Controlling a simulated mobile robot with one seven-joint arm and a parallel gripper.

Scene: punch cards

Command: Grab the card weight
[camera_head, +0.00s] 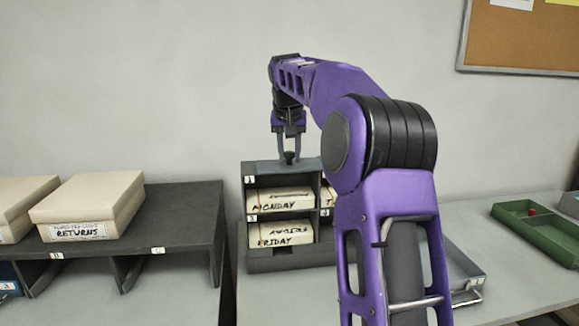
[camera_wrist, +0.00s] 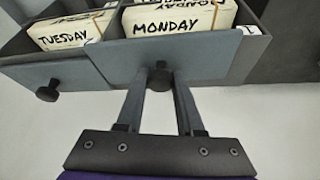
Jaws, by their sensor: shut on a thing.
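A dark round knob (camera_wrist: 160,78) stands on a flat blue-grey plate (camera_wrist: 205,57) beside the MONDAY cards; I take knob and plate as the card weight, though its full outline is unclear. My gripper (camera_head: 289,160) points down over the top of the grey card rack (camera_head: 262,261). In the wrist view my gripper (camera_wrist: 161,74) has its two fingers shut on the knob, one at each side. In the head view the knob shows small and dark between the fingertips. A second knob (camera_wrist: 47,91) is on the plate by the TUESDAY cards.
The rack holds MONDAY cards (camera_head: 282,200) and FRIDAY cards (camera_head: 281,234). A dark shelf (camera_head: 185,205) with a RETURNS box (camera_head: 90,205) stands left. A green tray (camera_head: 540,233) with a small red thing lies right. My arm hides part of the rack's right side.

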